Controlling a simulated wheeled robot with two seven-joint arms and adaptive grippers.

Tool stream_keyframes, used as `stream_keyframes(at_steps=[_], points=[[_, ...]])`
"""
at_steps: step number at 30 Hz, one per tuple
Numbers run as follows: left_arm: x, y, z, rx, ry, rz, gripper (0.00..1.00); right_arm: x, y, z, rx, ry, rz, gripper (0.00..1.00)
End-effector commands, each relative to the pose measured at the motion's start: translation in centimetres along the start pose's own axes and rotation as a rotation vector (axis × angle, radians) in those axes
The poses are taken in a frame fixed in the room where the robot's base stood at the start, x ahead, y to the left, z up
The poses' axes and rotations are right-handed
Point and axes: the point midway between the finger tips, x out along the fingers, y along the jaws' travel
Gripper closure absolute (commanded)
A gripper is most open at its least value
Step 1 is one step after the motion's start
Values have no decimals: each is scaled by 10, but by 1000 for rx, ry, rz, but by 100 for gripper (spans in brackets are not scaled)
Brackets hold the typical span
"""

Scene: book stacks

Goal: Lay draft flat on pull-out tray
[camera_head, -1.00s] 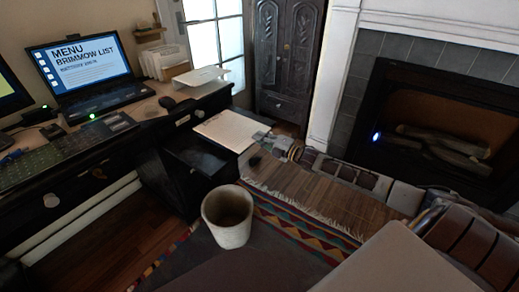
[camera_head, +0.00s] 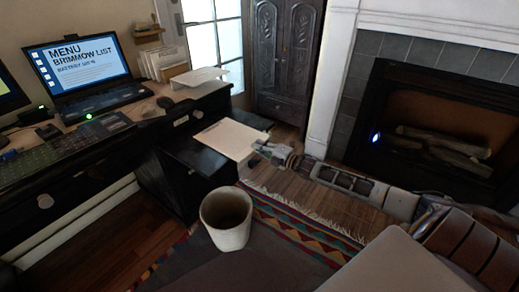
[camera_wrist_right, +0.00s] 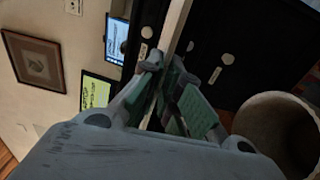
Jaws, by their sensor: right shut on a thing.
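The draft is a pale flat sheet or board (camera_head: 231,138), seen over the dark pull-out tray (camera_head: 190,153) that projects from the desk in the head view. My right gripper (camera_head: 271,151) is shut on its right edge. The draft looks nearly level; I cannot tell whether it touches the tray. In the right wrist view, the draft shows edge-on as a pale strip (camera_wrist_right: 177,25) running up from my right gripper (camera_wrist_right: 160,75). My left gripper is not in view.
A pale bin (camera_head: 226,219) stands in front of the tray. A laptop (camera_head: 88,68), keyboard (camera_head: 55,150) and white stand (camera_head: 199,77) are on the desk. A fireplace (camera_head: 430,125) is at the right, a carved cabinet (camera_head: 285,50) at the back.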

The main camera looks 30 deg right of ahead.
Motion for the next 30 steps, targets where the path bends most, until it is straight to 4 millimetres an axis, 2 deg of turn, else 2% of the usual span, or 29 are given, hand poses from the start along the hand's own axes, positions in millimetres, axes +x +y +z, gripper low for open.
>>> stream_keyframes(at_steps=[14,15,19,30], points=[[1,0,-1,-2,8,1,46,0,-3,0,0,0,2,100],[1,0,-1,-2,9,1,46,0,-3,0,0,0,0,90],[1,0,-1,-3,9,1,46,0,-3,0,0,0,0,73],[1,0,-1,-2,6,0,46,0,-2,0,-1,0,0,73]])
